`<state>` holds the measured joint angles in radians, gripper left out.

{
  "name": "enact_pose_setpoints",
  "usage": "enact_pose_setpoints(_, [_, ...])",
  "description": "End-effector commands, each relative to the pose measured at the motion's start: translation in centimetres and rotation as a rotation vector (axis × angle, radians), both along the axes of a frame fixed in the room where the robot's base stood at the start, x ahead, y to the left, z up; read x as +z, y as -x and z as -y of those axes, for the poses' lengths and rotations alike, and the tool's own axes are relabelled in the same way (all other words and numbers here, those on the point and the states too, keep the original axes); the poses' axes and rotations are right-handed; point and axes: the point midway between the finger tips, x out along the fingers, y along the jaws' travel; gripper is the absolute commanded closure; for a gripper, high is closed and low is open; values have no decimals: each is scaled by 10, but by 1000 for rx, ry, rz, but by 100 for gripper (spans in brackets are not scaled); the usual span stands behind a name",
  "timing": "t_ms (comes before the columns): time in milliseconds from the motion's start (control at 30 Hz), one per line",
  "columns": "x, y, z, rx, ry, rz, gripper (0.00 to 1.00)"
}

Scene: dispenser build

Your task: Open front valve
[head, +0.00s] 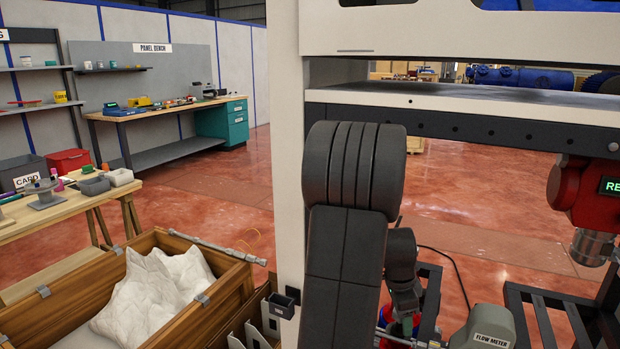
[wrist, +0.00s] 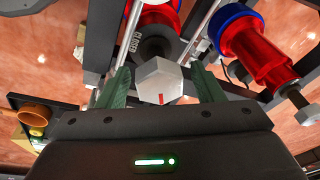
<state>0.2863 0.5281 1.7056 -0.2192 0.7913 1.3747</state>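In the wrist view a pale, faceted valve knob (wrist: 160,78) with a red mark on its face sits in front of a dark round collar. A red and blue cylinder body (wrist: 158,12) shows behind the knob.
A second red and blue cylinder (wrist: 255,50) stands right of the gripper, beside metal bars. In the head view, a flow meter (head: 490,330) and dark frame are close on the right, and a wooden crate (head: 215,300) with a white bag is at left.

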Motion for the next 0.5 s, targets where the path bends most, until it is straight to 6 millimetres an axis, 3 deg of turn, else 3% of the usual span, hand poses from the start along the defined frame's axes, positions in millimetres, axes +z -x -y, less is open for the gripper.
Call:
enact_pose_setpoints(267, [4, 0, 0, 0, -1, -1, 39])
enact_pose_setpoints(500, [23, 0, 0, -1, -1, 0, 39])
